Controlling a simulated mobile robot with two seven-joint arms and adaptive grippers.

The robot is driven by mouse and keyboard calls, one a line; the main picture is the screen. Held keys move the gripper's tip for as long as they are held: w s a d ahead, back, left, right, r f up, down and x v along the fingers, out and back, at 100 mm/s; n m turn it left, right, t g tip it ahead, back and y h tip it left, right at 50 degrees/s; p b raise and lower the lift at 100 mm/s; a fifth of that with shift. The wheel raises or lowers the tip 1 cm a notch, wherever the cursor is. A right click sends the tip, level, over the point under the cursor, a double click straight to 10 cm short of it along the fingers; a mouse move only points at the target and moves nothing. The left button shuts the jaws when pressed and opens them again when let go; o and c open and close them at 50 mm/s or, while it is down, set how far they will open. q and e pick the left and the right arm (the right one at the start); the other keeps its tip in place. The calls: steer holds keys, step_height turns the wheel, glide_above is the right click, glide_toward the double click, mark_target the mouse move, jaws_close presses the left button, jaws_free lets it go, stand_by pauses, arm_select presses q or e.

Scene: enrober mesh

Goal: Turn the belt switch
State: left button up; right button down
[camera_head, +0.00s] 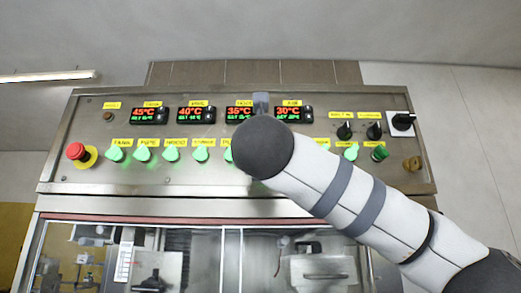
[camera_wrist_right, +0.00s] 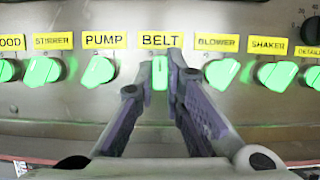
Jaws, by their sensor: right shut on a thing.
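The belt switch (camera_wrist_right: 160,73) is a glowing green knob under the yellow BELT label (camera_wrist_right: 160,40) in the right wrist view. Its handle stands upright there, while the neighbouring knobs look tilted. My right gripper (camera_wrist_right: 161,80) has one finger on each side of the knob and is shut on it. In the head view my right arm (camera_head: 340,190) reaches in from the lower right and hides the belt switch and the gripper. My left gripper is in neither view.
Close by are the pump switch (camera_wrist_right: 98,73) and the blower switch (camera_wrist_right: 221,73). The steel panel (camera_head: 75,125) also holds temperature displays (camera_head: 197,114), a red emergency button (camera_head: 76,151) and black knobs (camera_head: 374,132). A windowed machine section (camera_head: 190,255) lies below.

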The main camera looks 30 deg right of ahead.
steer(key=n+y, duration=0.2)
steer(key=n, duration=0.2)
steer(key=n+t+y, duration=0.1)
steer(key=n+y, duration=0.1)
steer(key=n, duration=0.2)
steer(key=shift+s+d+r, duration=0.1)
steer(key=shift+d, duration=0.1)
steer(key=shift+n, duration=0.3)
steer(key=c, duration=1.7)
jaws_free()
steer(key=v, duration=1.2)
steer(key=shift+d, duration=0.1)
